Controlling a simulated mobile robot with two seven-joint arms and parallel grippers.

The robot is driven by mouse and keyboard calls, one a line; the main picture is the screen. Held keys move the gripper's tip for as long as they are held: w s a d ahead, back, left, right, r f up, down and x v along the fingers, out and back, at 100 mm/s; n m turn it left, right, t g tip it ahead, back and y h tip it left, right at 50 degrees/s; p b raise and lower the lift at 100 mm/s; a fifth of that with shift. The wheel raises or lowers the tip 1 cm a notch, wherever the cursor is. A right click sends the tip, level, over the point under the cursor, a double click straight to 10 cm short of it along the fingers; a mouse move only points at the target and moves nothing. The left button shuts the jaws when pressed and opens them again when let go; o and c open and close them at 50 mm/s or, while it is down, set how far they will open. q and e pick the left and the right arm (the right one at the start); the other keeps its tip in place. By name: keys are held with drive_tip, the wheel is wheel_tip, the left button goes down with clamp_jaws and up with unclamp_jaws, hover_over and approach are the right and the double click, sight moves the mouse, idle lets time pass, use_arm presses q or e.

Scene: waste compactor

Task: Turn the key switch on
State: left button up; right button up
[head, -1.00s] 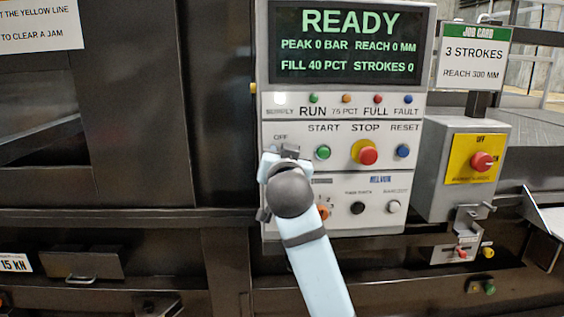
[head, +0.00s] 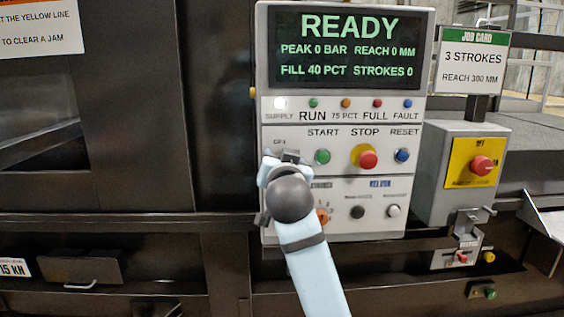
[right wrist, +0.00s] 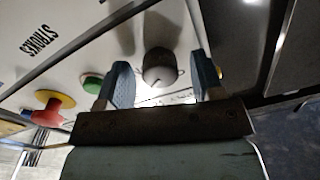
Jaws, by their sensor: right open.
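The control panel (head: 335,217) is upright ahead, its screen (head: 347,45) reading READY. My right gripper (head: 285,158) is at the panel's left side, just under the OFF label and left of the green START button (head: 322,156). The gripper and wrist hide the key switch in the head view. In the right wrist view, a dark grey round knob, apparently the key switch (right wrist: 160,68), lies between the two blue fingers of my open right gripper (right wrist: 164,84). Gaps show on both sides of it. My left gripper is not in view.
A red STOP button (head: 368,159) on a yellow base and a blue RESET button (head: 402,155) sit to the right. A grey box with a red knob (head: 481,166) stands further right. The white SUPPLY lamp (head: 280,103) is lit.

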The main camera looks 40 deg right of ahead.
drive_tip(key=b+v, duration=0.1)
drive_tip(key=v, duration=1.2)
drive_tip(key=shift+s+a+b, duration=0.2)
drive_tip(key=shift+s+b, duration=0.05)
drive_tip(key=shift+b, duration=0.05)
